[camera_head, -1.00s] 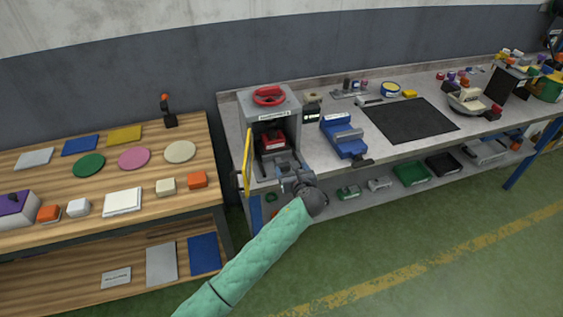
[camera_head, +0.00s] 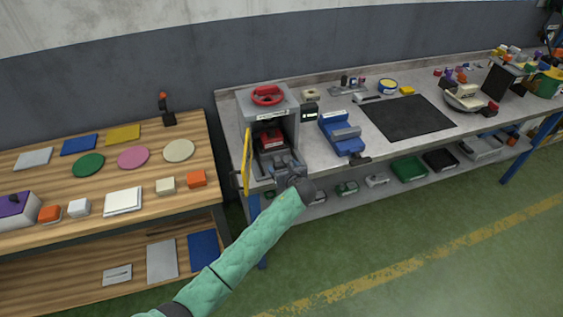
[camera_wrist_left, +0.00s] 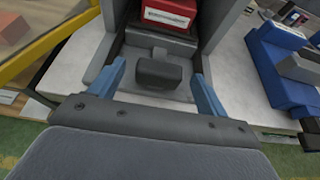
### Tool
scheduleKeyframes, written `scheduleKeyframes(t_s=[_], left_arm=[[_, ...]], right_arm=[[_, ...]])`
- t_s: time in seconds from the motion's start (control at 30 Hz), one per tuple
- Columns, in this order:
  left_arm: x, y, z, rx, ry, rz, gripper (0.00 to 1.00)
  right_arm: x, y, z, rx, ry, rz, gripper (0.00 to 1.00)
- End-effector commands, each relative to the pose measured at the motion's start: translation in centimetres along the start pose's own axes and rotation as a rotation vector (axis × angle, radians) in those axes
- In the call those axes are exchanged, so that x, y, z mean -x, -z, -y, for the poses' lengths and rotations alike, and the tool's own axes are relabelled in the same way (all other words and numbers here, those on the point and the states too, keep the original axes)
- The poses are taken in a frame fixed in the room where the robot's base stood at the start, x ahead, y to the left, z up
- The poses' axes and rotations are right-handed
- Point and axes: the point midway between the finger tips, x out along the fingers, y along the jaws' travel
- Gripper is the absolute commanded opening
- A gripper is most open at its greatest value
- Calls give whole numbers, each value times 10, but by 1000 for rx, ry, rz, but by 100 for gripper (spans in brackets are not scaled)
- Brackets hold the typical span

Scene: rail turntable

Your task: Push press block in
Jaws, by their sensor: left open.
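The grey press (camera_head: 292,107) has a red handwheel on top and a yellow-edged door (camera_head: 247,160) swung open at its left. A red block (camera_head: 271,138) with a white label sits inside on a dark slide; it also shows at the top of the left wrist view (camera_wrist_left: 168,14). A dark knob-like handle (camera_wrist_left: 158,70) stands at the slide's front. My left gripper (camera_head: 279,168) is at the press's open front. Its blue fingers are open, one on each side of the handle, with visible gaps. My right gripper is not in view.
A blue vise-like fixture (camera_head: 342,134) stands right of the press, with a black mat (camera_head: 408,117) beyond it. A wooden table (camera_head: 100,178) with coloured discs and blocks stands at the left. The green floor in front is clear.

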Motion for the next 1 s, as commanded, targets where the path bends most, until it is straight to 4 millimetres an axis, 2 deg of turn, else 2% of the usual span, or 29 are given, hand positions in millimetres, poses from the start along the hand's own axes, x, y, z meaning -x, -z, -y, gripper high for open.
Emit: scheduleKeyframes(t_s=[0.03,0.23,0.6,0.9,0.93,1.0], left_arm=[[-6,-2,0,-2,-1,-1,76],[-25,-1,0,-1,0,0,76],[-30,1,0,-1,1,0,76],[-30,0,0,0,1,0,17],[-30,0,0,-1,1,0,14],[-30,0,0,-1,1,0,14]], right_arm=[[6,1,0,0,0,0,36],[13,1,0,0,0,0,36],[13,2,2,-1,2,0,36],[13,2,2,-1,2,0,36],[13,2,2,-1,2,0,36],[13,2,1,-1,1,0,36]])
